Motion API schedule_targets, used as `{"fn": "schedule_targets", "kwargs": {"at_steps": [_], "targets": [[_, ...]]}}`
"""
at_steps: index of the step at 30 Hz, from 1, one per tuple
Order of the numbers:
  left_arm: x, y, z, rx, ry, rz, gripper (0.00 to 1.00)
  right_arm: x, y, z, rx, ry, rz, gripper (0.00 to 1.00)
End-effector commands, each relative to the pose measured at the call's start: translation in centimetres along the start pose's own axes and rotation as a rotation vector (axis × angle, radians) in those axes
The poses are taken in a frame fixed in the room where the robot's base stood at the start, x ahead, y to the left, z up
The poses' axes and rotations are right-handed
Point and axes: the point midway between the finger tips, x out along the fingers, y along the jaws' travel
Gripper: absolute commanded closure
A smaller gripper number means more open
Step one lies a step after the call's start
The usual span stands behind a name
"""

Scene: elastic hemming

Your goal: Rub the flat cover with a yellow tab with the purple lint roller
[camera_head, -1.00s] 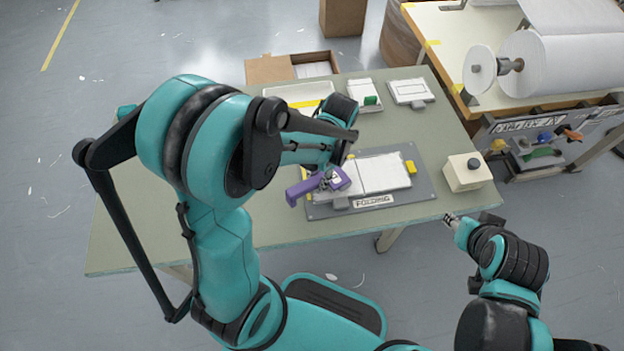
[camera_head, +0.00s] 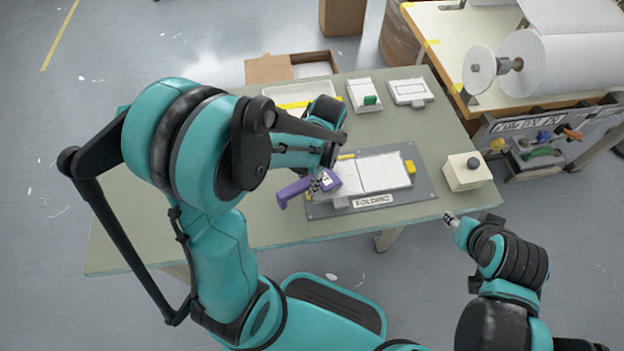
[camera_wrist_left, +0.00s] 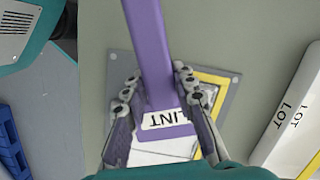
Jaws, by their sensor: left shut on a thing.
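My left gripper (camera_head: 325,180) is shut on the purple lint roller (camera_head: 292,192), over the left end of the grey folding board. In the left wrist view, the purple roller (camera_wrist_left: 152,50) with its LINT label sits between both fingers. The flat white cover (camera_head: 385,172) lies on the board, with a yellow tab (camera_head: 410,167) at its right edge. The roller overlaps the cover's left end in the head view; whether they touch I cannot tell. My right gripper (camera_head: 451,219) hangs empty by the table's front edge; its opening is too small to judge.
White trays (camera_head: 409,92) lie at the back, one holding a green piece (camera_head: 370,100). The table's left front (camera_head: 130,245) is clear.

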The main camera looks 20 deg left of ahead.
Motion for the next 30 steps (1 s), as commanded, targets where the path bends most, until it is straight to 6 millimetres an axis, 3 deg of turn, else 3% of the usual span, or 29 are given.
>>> {"fn": "schedule_targets", "kwargs": {"at_steps": [8,17,30], "targets": [[0.1,-0.8,1.8,-0.002,0.000,0.000,0.97,0.0,0.0,0.0,0.000,0.000,0.000,0.60],[-0.2,-0.8,1.9,0.000,0.001,0.000,0.97,-0.2,0.0,-0.2,0.000,0.000,0.000,0.60],[-4.6,-0.8,2.9,0.000,0.001,0.000,0.97,-3.3,0.0,-2.4,0.000,0.000,0.000,0.60]]}}
